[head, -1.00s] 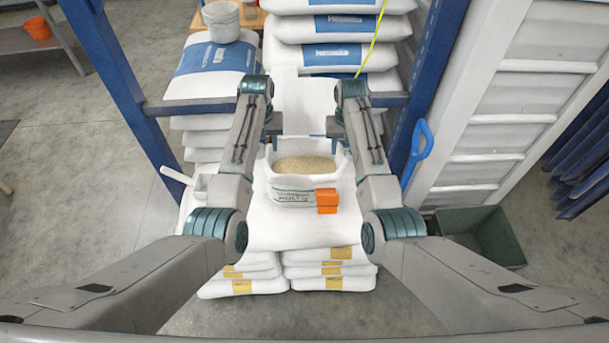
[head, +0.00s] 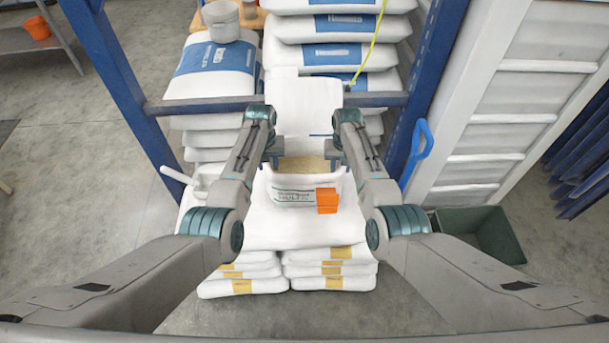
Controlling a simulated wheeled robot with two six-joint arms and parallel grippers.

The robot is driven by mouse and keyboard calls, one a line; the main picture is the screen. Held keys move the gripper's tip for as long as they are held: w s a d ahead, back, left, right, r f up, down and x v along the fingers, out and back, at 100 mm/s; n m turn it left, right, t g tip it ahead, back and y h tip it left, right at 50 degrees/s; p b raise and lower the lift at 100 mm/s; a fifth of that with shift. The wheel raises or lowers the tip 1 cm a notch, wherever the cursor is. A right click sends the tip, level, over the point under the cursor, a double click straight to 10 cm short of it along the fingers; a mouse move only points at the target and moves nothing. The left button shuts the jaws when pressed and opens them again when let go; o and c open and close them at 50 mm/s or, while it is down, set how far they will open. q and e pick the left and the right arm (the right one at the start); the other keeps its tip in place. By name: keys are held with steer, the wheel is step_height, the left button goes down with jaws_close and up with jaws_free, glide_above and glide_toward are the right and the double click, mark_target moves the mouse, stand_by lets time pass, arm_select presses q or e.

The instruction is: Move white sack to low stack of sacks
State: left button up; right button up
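An open white sack (head: 298,188) with green print and grain (head: 303,164) in its mouth stands upright in the middle. An orange block (head: 327,200) shows at its front right. The sack stands on a wide white sack (head: 300,230), above a low front stack of white sacks with yellow labels (head: 330,270). My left gripper (head: 276,158) is at the left of the sack's mouth and my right gripper (head: 332,156) is at its right. The wrists cover parts of the rim. I cannot tell whether the fingers are closed on it.
A tall stack of blue-labelled sacks (head: 340,55) stands behind. A left stack (head: 210,75) bears a grey bucket (head: 222,20). Blue posts (head: 120,85) flank the sacks. A blue handle (head: 417,152) and green bin (head: 478,235) are at right. Floor is bare at left.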

arm_select(q)
jaws_close()
arm_select(e)
jaws_close()
stand_by(0.9)
arm_select(q)
steer(key=shift+w+r, duration=0.15)
arm_select(e)
steer(key=shift+w+r, duration=0.15)
